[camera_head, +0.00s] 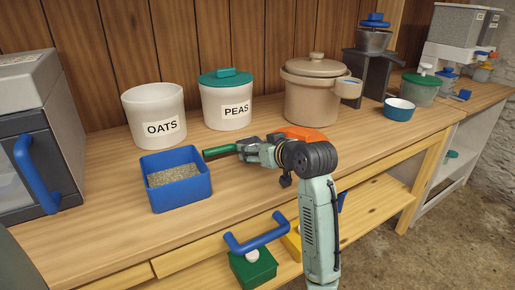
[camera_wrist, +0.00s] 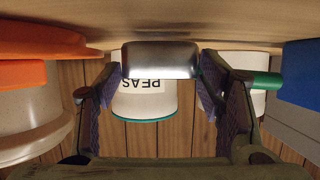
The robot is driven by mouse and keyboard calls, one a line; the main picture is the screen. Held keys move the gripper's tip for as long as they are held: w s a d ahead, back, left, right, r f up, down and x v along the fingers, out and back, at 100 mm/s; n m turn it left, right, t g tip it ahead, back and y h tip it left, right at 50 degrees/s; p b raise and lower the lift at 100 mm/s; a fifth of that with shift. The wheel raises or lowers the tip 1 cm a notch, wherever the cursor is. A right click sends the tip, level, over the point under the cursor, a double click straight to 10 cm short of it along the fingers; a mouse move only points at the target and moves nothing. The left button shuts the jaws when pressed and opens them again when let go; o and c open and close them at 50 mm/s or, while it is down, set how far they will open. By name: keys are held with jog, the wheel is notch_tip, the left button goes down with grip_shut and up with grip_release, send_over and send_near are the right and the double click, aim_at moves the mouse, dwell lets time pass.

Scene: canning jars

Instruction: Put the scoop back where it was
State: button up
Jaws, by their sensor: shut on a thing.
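My gripper (camera_head: 244,150) is low over the worktop, to the right of the blue bin. It is shut on the scoop. The scoop's green handle (camera_head: 218,150) sticks out to the left of the fingers, towards the bin's back right corner. In the wrist view, which is upside down, the scoop's shiny metal bowl (camera_wrist: 160,60) sits between my fingers (camera_wrist: 158,95), and its green handle (camera_wrist: 268,80) shows beyond the right finger. The blue bin (camera_head: 180,205) holds grainy, grey-beige contents (camera_head: 172,176). I cannot tell whether the scoop touches the worktop.
The lidless OATS jar (camera_head: 156,112) and teal-lidded PEAS jar (camera_head: 227,101) stand behind. A beige lidded crock (camera_head: 307,95) stands further right. An orange, lid-like piece (camera_head: 298,132) lies behind my wrist. A blue bowl (camera_head: 398,108) is further right. The worktop's front strip is clear.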

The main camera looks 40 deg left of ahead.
jog(key=shift+f, duration=0.45)
jog(key=o, duration=1.4)
jog(key=shift+d, duration=0.1)
